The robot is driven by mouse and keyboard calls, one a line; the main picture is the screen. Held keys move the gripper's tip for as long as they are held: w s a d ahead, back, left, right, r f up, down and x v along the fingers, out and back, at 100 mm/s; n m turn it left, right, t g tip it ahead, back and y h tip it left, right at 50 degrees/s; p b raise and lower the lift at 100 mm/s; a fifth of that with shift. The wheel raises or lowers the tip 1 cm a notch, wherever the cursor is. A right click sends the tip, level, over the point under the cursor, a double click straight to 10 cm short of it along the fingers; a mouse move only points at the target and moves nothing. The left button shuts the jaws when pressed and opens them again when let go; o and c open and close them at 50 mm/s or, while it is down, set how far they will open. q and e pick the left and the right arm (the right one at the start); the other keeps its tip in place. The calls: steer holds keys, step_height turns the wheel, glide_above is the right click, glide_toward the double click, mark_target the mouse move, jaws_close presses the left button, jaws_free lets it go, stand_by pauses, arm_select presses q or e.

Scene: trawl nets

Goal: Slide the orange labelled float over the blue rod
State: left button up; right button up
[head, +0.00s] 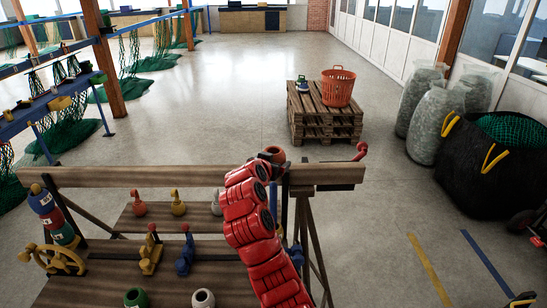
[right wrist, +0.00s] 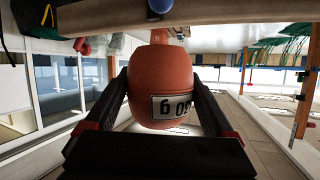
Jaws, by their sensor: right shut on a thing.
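The orange float (head: 273,152) is at the top of the trestle beam in the head view, at the end of my red right arm. In the right wrist view, the orange float (right wrist: 160,75) with a white number label fills the space between the two dark fingers of my right gripper (right wrist: 160,88), which is shut on it. A narrow blue upright (head: 273,197) shows beside my right arm, below the float; I cannot tell if it is the blue rod. A round blue tip (right wrist: 160,6) shows past the float in the wrist view. My left gripper is out of view.
The wooden beam (head: 130,176) crosses the near workspace. Stacked floats (head: 47,212) stand at its left end, and red (head: 139,208) and yellow (head: 178,207) pieces sit on a shelf. A red hook-shaped piece (head: 360,151) is on the right. A pallet (head: 310,120) stands beyond; floor between is clear.

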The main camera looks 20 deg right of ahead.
mark_target(272, 186)
steer(key=shift+f, duration=0.7)
steer(key=shift+s+f, duration=0.1)
steer(key=shift+f, duration=0.55)
step_height(272, 186, down, 6)
steer(key=b, duration=0.6)
steer(key=shift+b, duration=0.3)
steer(key=o, duration=1.1)
steer(key=shift+r, duration=0.1)
